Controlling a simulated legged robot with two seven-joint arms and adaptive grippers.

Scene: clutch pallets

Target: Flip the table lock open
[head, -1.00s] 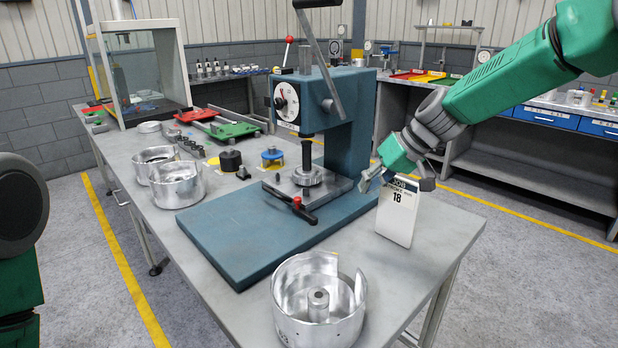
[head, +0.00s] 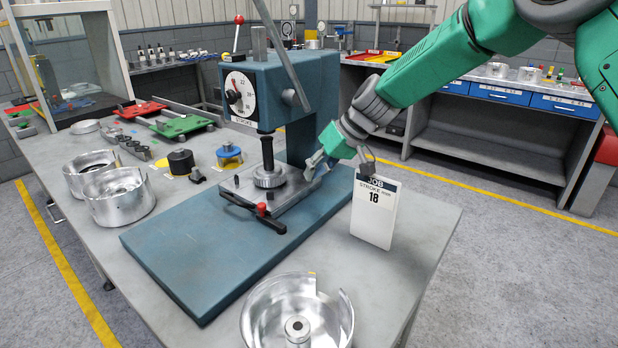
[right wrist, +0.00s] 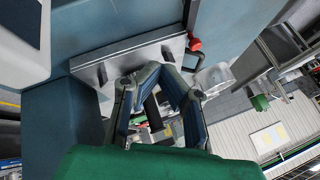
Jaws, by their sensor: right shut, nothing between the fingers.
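The table lock is a black lever (head: 246,207) with a red knob (head: 262,209), lying along the front side of the metal press table (head: 290,200). In the right wrist view the red knob (right wrist: 194,44) and the metal table (right wrist: 125,62) show beyond my fingers. My right gripper (head: 338,163) is shut and empty, right of the metal table and close to its right end, on the far side from the lever. I cannot tell from the head view whether it touches the table. In the right wrist view the right gripper (right wrist: 160,75) points towards the table. My left gripper is out of view.
The blue press (head: 290,95) with its dial stands over its blue base (head: 180,255). A job card (head: 374,212) stands right of the base. Metal housings (head: 118,197) lie at the left and one (head: 298,315) at the front.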

